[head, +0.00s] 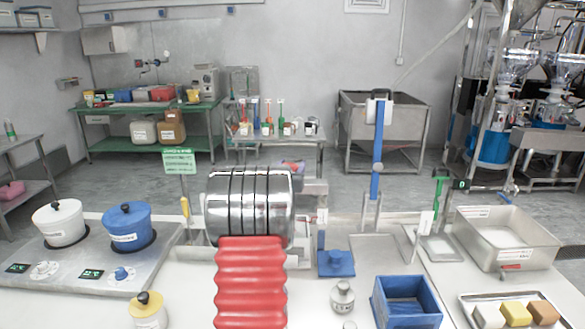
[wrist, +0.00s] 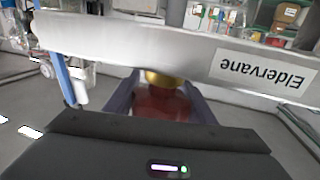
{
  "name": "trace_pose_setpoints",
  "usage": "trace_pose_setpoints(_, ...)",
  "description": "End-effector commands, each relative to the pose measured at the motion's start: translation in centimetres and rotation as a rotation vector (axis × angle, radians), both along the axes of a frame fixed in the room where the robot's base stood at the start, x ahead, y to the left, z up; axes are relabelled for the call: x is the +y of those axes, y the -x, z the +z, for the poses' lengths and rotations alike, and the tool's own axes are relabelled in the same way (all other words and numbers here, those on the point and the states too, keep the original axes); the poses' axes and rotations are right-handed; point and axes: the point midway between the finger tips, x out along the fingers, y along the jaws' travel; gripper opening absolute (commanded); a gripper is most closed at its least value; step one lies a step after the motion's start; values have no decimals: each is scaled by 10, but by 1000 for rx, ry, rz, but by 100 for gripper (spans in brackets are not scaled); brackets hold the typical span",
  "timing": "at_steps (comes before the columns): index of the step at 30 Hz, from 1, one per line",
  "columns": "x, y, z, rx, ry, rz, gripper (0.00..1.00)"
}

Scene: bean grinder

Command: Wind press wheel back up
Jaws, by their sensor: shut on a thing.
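In the wrist view, my gripper (wrist: 165,88) has its two grey-violet fingers around a red piece (wrist: 158,103) with a yellow top (wrist: 160,78). I cannot tell whether this piece is the press wheel's handle. A pale grey bar (wrist: 130,38) labelled "Eldervane", upside down, crosses in front and hides part of the grip. No whole press wheel shows in either view. In the head view my red and chrome arm covers the middle, and my gripper is hidden. A blue upright (head: 377,150) stands to the right of the arm.
Two lidded pots, white (head: 59,224) and blue (head: 127,228), stand at left. A yellow-lidded jar (head: 148,312) stands in front. A blue bin (head: 406,303), a steel basin (head: 507,240) and a tray of blocks (head: 468,313) are at right. A blue block (head: 337,263) lies near the arm.

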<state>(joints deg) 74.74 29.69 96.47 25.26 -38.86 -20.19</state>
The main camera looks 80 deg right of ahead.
Motion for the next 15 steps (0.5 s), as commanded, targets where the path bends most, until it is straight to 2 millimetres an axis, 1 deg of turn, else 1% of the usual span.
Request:
trace_pose_setpoints(2,-1,2,2,0,4,28,28)
trace_pose_setpoints(15,0,-6,2,1,4,213,27)
